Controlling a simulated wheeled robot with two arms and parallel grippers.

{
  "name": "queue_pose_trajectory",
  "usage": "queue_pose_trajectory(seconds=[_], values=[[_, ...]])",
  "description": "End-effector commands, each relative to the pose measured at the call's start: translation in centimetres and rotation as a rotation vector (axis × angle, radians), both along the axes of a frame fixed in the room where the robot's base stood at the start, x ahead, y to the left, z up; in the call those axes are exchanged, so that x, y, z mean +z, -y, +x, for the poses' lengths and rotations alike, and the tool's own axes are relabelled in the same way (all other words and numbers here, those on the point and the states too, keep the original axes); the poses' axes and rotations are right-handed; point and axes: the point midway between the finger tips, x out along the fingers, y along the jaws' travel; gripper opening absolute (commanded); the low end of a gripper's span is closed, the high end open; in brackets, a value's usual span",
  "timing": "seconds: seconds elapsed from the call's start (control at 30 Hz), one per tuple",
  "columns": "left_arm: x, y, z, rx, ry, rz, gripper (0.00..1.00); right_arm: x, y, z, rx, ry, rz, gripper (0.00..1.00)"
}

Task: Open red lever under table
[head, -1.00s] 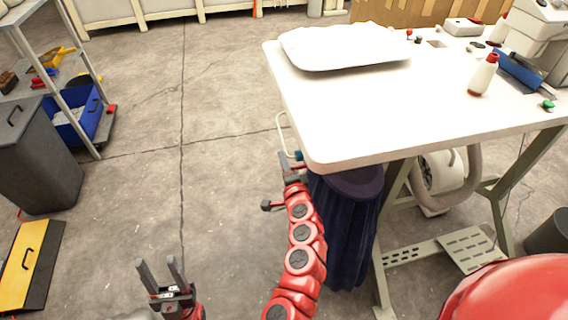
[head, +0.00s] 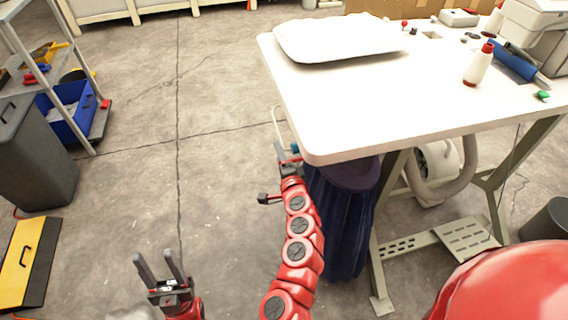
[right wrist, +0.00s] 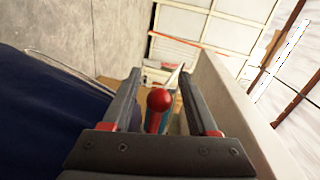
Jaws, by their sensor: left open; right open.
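The red lever shows as a round red knob (right wrist: 159,99) on a short stem in the right wrist view, between the fingers of my right gripper (right wrist: 159,76). The fingers stand open on either side of the knob, with gaps to both. In the head view my right gripper (head: 284,156) is at the left edge of the white table (head: 420,120), partly below its top. The lever is hard to make out there. My left gripper (head: 160,268) is open and empty above the floor, at the lower left.
A dark blue cloth bag (head: 345,220) hangs under the table corner, close to my right arm. A white pillow cover (head: 340,38) lies on the table. The floor between is clear.

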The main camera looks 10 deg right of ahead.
Motion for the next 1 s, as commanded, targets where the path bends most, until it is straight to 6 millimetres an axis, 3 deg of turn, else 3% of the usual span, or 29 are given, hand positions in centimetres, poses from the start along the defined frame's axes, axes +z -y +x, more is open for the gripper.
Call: queue_pose_trajectory(seconds=[0.23,0.63,0.8,1.0], values=[[0.2,0.0,0.0,0.0,0.0,0.0,0.5,0.4,0.0,-2.8,0.002,-0.001,0.001,0.59],[1.3,0.0,0.0,0.0,0.0,0.0,0.5,1.9,0.3,-11.3,0.003,-0.002,-0.001,0.59],[3.2,0.0,0.0,0.0,0.0,0.0,0.5,2.8,0.5,-14.8,0.002,-0.005,-0.007,0.59],[4.4,0.0,0.0,0.0,0.0,0.0,0.5,2.9,0.6,-16.6,0.001,-0.003,-0.003,0.59]])
